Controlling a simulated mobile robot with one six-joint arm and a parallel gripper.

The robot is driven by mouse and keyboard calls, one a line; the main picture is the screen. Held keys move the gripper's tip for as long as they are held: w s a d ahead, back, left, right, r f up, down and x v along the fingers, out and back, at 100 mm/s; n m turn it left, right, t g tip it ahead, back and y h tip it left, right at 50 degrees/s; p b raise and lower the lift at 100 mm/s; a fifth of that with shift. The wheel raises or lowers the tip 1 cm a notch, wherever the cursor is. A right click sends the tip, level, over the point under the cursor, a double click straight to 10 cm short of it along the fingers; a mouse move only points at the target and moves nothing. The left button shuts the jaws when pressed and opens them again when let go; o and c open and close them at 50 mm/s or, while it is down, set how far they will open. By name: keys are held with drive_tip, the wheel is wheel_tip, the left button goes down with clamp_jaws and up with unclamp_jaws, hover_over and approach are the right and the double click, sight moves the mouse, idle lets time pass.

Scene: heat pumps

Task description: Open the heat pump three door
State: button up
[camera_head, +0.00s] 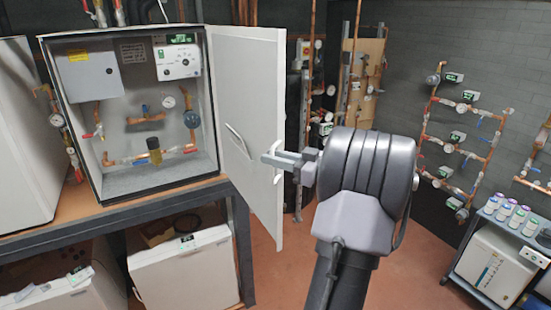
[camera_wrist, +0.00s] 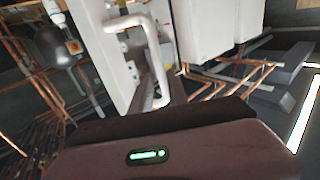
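A heat pump cabinet (camera_head: 142,183) stands on a bench at the left in the head view, its inside exposed. I cannot read which number it bears. Its white door (camera_head: 249,90) is swung wide open to the right. A handle (camera_head: 238,142) shows on the door's left-facing side. My gripper (camera_head: 275,160) is at the door's outer right edge, at about mid-height; whether it touches the door is unclear. In the wrist view a white bar handle (camera_wrist: 152,50) stands on a white panel (camera_wrist: 115,45) ahead of the gripper. The fingertips' gap is not clear.
Inside the cabinet are gauges, copper pipes and a control box (camera_head: 177,61). White units (camera_head: 185,268) sit under the bench (camera_head: 110,218). A wall pipe rack (camera_head: 462,140) and a cart (camera_head: 520,235) with bottles stand at the right. Some floor (camera_head: 290,260) is clear beyond the door.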

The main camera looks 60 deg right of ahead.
drive_tip(key=shift+w+d, duration=0.1)
drive_tip(key=s+a+b, duration=0.1)
drive_tip(key=s+b, duration=0.1)
drive_tip(key=s, duration=1.6)
